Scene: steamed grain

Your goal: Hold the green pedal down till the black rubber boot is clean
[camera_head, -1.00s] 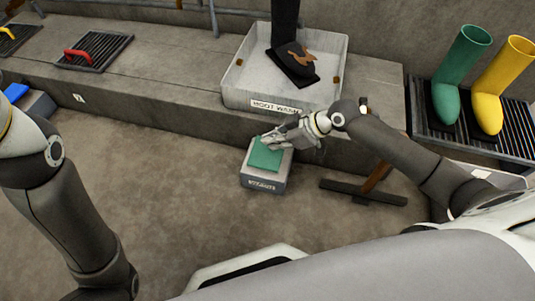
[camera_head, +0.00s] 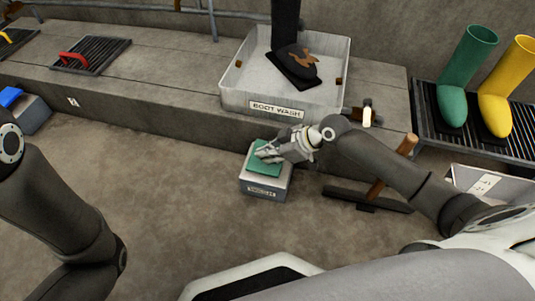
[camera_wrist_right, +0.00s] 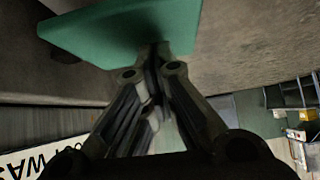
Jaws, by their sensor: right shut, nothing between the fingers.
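The green pedal (camera_head: 265,169) sits on top of a grey box on the floor in front of the ledge. My right gripper (camera_head: 262,154) is shut and empty, with its fingertips over the pedal, seemingly on it. In the right wrist view the closed fingers (camera_wrist_right: 155,50) meet the green pedal plate (camera_wrist_right: 110,30); whether it is pressed down I cannot tell. The black rubber boot (camera_head: 285,20) stands in the white boot wash basin (camera_head: 235,99), with a brown dirt patch (camera_head: 302,57) on its foot. My left gripper is out of view; only that arm shows.
Green (camera_head: 463,75) and yellow (camera_head: 507,85) boots stand on a rack at right. A grate with a red handle (camera_head: 75,60) is on the ledge.

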